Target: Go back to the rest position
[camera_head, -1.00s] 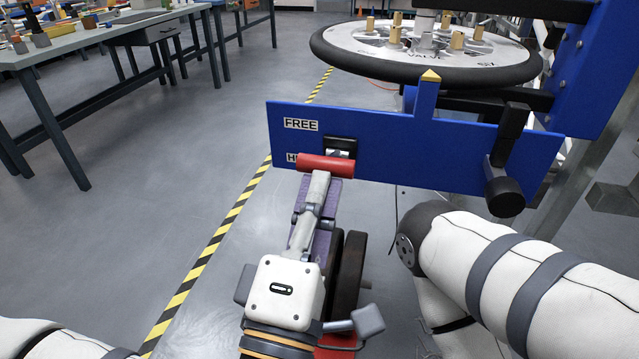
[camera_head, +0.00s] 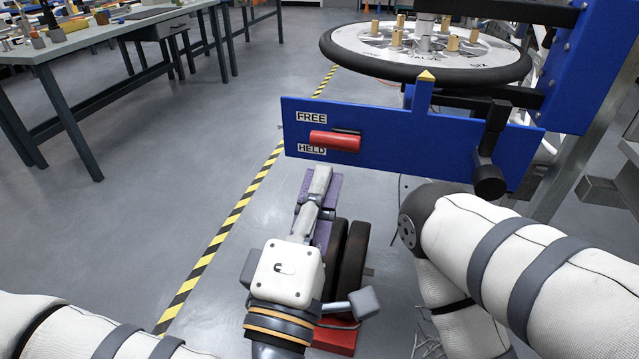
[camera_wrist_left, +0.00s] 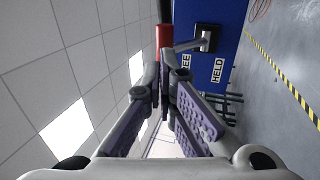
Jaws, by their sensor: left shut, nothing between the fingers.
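My left gripper (camera_head: 320,172) is in the middle of the head view, below the blue panel (camera_head: 420,150). Its fingers are shut with nothing between them. In the left wrist view the purple-padded fingers (camera_wrist_left: 168,70) meet at their tips. A red handle (camera_head: 335,140) stands out from the panel, between the labels FREE (camera_head: 311,117) and HELD (camera_head: 311,149). The gripper is apart from this handle, which also shows beyond the fingertips in the left wrist view (camera_wrist_left: 164,42). My right arm (camera_head: 500,250) comes in from the right; its gripper is not seen.
A large black-rimmed wheel (camera_head: 425,50) lies flat above the panel on a blue stand. A black knob (camera_head: 489,180) sticks out at the panel's right. Dark wheels (camera_head: 345,255) stand beside my left gripper. A workbench (camera_head: 100,35) is at upper left; the floor between is clear.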

